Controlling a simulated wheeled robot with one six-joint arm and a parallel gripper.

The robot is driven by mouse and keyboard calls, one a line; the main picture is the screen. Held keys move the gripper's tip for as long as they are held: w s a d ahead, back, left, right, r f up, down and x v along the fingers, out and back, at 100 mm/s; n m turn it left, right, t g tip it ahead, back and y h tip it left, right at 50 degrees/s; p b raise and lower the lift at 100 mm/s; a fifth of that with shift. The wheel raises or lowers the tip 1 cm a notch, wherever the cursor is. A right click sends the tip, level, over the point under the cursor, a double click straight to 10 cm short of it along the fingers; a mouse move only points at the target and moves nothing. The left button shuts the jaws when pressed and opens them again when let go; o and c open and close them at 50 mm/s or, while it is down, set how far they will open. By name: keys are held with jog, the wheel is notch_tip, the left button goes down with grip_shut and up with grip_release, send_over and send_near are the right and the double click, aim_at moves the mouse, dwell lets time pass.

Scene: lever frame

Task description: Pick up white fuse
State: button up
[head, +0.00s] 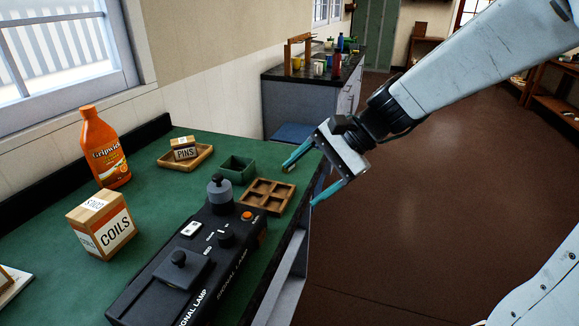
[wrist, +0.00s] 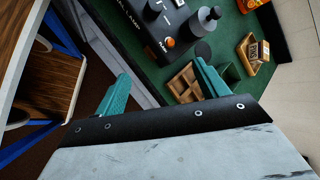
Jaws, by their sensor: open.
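I cannot make out a white fuse for certain in either view. A small white block with dark marks (head: 190,229) sits on top of the black signal lamp box (head: 215,262); I cannot tell whether it is a switch or a fuse. A wooden tray with compartments (head: 267,195) lies beyond the box and looks empty; it also shows in the wrist view (wrist: 184,84). My gripper (head: 300,187) is open and empty, with teal fingers apart, above the bench's right edge beside this tray. In the wrist view my gripper (wrist: 162,68) points toward the bench.
A green open box (head: 238,168) stands behind the compartment tray. A PINS box (head: 183,148) sits on another wooden tray. An orange bottle (head: 104,150) and a COILS box (head: 101,226) stand at the left. The floor right of the bench is open.

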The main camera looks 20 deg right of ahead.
jog(key=w+d+f+m+t+y, duration=0.1)
jog(key=w+d+f+m+t, duration=0.15)
jog(key=w+m, duration=0.35)
jog(key=w+d+f+m+t+y, duration=0.1)
jog(key=w+d+f+m+t, duration=0.15)
jog(key=w, duration=0.55)
jog(key=m+t+h, duration=0.2)
jog(key=m+t, duration=0.1)
jog(key=m, duration=0.5)
send_near(297, 172)
jog(key=a+r, duration=0.2)
jog(key=w+f, duration=0.1)
jog(key=w, duration=0.2)
jog(key=shift+a+f+m, duration=0.35)
jog(key=shift+a+f, duration=0.05)
jog(key=x, duration=0.5)
jog(key=shift+w+a, duration=0.15)
jog(key=shift+w, duration=0.2)
jog(key=shift+r, duration=0.1)
jog(key=c, duration=1)
